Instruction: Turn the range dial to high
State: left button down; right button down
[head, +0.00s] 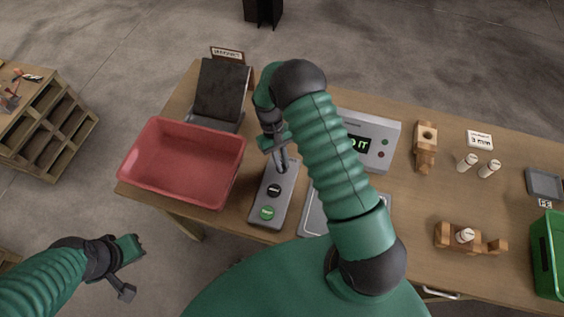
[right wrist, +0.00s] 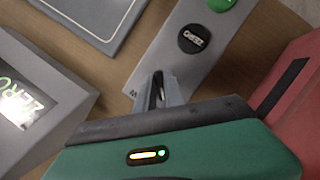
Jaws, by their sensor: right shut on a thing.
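A slim grey control box (head: 284,208) lies on the table, with a green button (head: 267,212) and a black round button (head: 274,190) at its near end. My right gripper (head: 282,167) points down onto the far part of this box. In the right wrist view its fingertips (right wrist: 158,88) are close together at the box surface, shut on the range dial, which the fingers hide almost wholly. The dial's pointer and most of its markings cannot be read. My left gripper (head: 132,262) hangs off the table at the lower left, away from the box; its jaw state is unclear.
A red bin (head: 185,163) stands just left of the box. A grey display unit (head: 382,132) with green text is to the right, partly behind my right arm. A flat grey tray (head: 313,215) lies beside the box. Wooden holders (head: 426,150) and a green bin (head: 548,255) are farther right.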

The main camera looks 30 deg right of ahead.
jog(key=shift+w+d+r, duration=0.1)
jog(key=shift+w, duration=0.25)
jog(key=c, duration=1.6)
grip_release()
pick_arm(q)
jog(key=shift+w+d, duration=0.1)
jog(key=shift+w, duration=0.2)
pick_arm(e)
jog(key=shift+o, duration=0.8)
jog(key=shift+s, duration=0.1)
